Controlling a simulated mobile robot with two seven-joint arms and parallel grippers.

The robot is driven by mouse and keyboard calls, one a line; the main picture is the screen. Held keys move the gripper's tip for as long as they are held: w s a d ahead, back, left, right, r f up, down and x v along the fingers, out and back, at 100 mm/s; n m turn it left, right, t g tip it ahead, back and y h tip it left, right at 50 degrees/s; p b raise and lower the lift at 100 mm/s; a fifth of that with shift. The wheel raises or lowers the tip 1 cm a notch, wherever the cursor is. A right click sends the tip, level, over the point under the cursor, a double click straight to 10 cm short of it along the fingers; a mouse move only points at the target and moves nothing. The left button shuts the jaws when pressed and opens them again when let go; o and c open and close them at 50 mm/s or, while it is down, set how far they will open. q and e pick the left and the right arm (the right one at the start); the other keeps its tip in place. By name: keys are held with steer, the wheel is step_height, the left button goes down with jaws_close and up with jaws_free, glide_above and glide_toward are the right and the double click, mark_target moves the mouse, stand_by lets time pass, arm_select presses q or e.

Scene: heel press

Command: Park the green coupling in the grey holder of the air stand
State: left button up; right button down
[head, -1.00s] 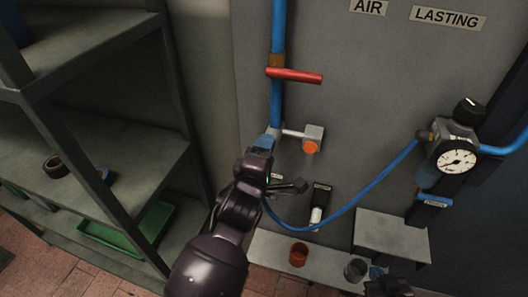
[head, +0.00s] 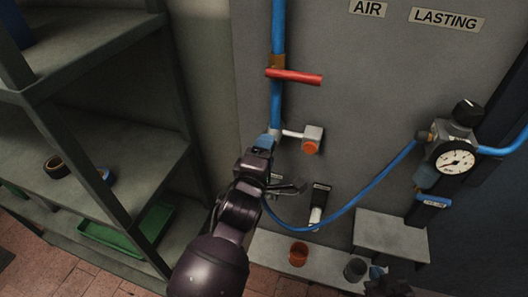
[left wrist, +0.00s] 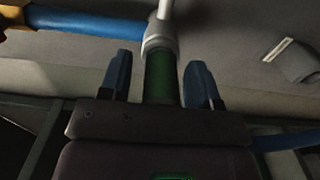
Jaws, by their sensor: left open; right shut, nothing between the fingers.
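The green coupling (left wrist: 160,80) is in the left wrist view, under a pale metal fitting (left wrist: 160,38) that it appears to join. My left gripper (left wrist: 161,78) is open, with one blue fingertip on each side of the coupling and visible gaps. In the head view my left gripper (head: 272,162) is at the outlet below the red valve handle and hides the coupling. A grey cup (head: 355,269), which looks like the grey holder, stands on the low ledge. My right gripper (head: 380,275) is shut and empty beside it, partly cut off by the frame's bottom edge.
An orange cup (head: 298,253) stands on the ledge (head: 325,268), left of the grey cup. A blue hose (head: 370,180) loops from the gauge (head: 455,160) towards my left gripper. A red valve handle (head: 294,76) is above. Shelves (head: 110,150) stand left.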

arm_select(q)
steer(key=shift+d+r, duration=0.15)
steer(key=shift+r, duration=0.25)
